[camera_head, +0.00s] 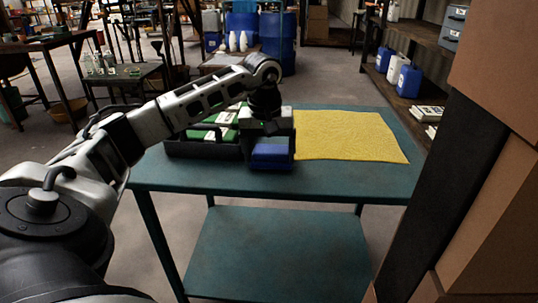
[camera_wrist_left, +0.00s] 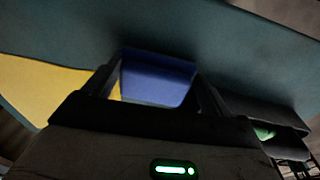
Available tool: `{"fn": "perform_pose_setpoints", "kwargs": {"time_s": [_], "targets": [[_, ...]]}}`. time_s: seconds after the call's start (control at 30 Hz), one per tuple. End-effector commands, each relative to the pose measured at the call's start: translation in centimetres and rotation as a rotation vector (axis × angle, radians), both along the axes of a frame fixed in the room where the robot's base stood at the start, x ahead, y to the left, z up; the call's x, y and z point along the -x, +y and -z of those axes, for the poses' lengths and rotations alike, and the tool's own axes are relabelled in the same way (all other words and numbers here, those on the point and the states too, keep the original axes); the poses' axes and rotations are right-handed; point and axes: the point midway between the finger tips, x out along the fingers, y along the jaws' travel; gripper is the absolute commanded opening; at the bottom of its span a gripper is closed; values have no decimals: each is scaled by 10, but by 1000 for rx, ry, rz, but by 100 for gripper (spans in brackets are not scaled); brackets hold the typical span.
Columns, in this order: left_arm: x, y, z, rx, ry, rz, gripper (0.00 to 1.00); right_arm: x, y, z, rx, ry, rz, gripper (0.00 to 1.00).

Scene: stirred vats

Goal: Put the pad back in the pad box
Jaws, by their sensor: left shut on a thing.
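My left gripper (camera_head: 271,160) is shut on a blue pad (camera_head: 272,152) over the teal table, just left of the yellow cloth. In the left wrist view the blue pad (camera_wrist_left: 158,80) sits between the two dark fingers of the gripper (camera_wrist_left: 157,72). I cannot tell whether the pad touches the table. A black box (camera_head: 203,151) with green-and-white pads (camera_head: 213,130) inside stands directly left of the gripper; the arm hides part of it. Its dark edge also shows at the right of the left wrist view (camera_wrist_left: 265,110). My right gripper is not in view.
A yellow cloth (camera_head: 345,135) lies flat on the table's right part. The teal table (camera_head: 330,183) is bare along its front edge and has a lower shelf (camera_head: 275,250). Brown boxes and a dark post (camera_head: 450,180) stand close on the right.

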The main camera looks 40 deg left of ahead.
Motion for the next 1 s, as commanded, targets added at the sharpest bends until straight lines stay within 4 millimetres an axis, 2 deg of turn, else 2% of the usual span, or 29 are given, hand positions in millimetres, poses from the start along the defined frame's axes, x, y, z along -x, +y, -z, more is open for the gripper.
{"fn": "perform_pose_setpoints", "kwargs": {"time_s": [0.37,0.4,0.47,0.77,0.87,1.0], "targets": [[0,0,6,0,-3,0,63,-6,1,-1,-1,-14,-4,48],[0,0,6,0,-3,0,87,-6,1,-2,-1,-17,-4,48],[0,0,6,0,-3,0,100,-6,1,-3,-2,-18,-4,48],[0,0,0,0,-4,0,100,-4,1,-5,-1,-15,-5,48],[1,0,-12,0,-5,0,100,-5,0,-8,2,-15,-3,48],[3,-1,-43,1,-8,1,100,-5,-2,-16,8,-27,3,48]]}}
